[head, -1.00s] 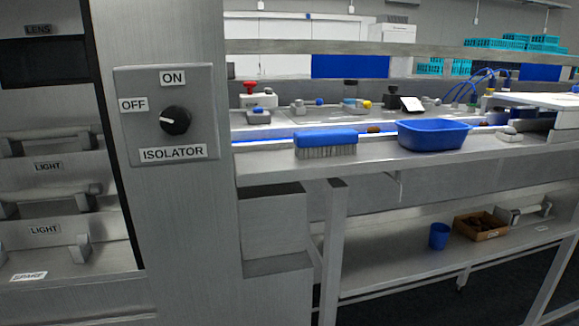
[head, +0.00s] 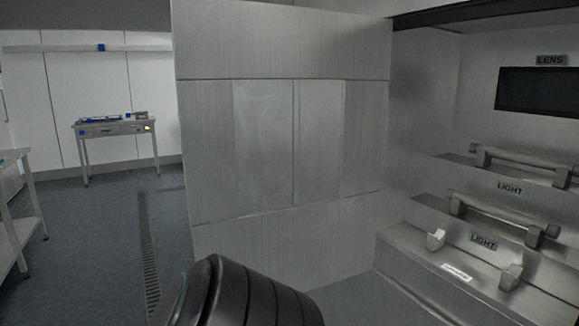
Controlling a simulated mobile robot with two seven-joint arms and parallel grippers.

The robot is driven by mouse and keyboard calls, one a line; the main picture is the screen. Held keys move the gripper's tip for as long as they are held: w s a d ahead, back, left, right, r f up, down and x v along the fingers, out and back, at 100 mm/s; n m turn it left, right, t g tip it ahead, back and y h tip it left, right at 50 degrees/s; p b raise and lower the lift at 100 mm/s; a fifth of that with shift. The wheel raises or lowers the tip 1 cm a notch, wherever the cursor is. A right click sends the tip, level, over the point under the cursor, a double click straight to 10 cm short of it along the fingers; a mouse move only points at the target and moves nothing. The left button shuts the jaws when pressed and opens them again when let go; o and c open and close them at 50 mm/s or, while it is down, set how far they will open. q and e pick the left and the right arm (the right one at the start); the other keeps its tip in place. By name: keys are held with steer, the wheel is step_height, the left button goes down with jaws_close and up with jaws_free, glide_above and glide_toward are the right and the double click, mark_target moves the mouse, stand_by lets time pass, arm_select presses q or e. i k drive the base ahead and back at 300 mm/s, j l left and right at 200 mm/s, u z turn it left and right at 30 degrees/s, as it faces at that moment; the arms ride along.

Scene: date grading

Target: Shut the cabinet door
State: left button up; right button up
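The cabinet (head: 428,120) stands open at the right of the head view, with its inside showing. A large brushed-metal panel (head: 215,140), which looks like its open door, stands upright left of the opening. Two paler rectangles mark its middle. I cannot see its hinge or handle clearly. A dark ribbed part of my own arm reaches in at the bottom, in front of the panel's lower edge. Neither gripper shows.
Inside the cabinet are a dark LENS window (head: 537,91) and shelves with LIGHT labels and bar fittings. Open floor (head: 95,235) with a drain grate (head: 148,250) lies left. A small table (head: 112,130) stands at the far wall, and a steel bench (head: 22,228) at the left edge.

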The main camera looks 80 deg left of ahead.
mark_target(303, 247)
steer(key=k+j, duration=0.75)
steer(key=j, duration=0.15)
steer(key=k+j, duration=0.15)
steer(key=j, duration=0.15)
steer(key=k+j, duration=0.1)
steer(key=j, duration=0.2)
steer(key=k+j, duration=0.1)
steer(key=j, duration=1.25)
steer(key=i+j+u, duration=0.1)
steer(key=j, duration=0.35)
